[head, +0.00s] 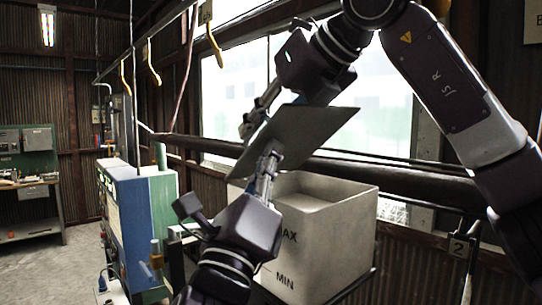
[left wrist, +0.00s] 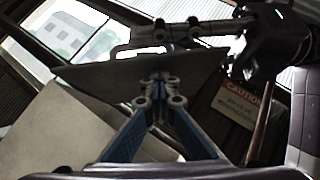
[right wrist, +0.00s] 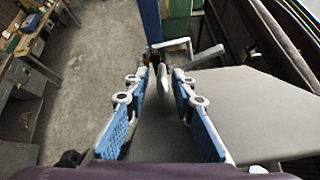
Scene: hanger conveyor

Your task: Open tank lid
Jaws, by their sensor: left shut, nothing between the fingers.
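The tank (head: 328,238) is a pale grey box marked MAX and MIN, and part of its inside shows. Its lid (head: 308,130) is a grey plate, tilted above the tank; it also shows in the left wrist view (left wrist: 95,78) and right wrist view (right wrist: 255,115). My left gripper (head: 272,155) is shut and empty, its tips at the lid's near face; whether they touch is unclear. My right gripper (head: 250,122) is on the lid's far side. In the right wrist view its fingers (right wrist: 161,76) are apart, with the lid's pale handle (right wrist: 164,92) between them and gaps showing.
A blue and green machine (head: 140,215) stands left of the tank. A dark rail (head: 400,180) runs behind the tank along the window wall. Yellow hooks (head: 214,45) hang overhead. A workbench (head: 30,188) stands far left, with open floor before it.

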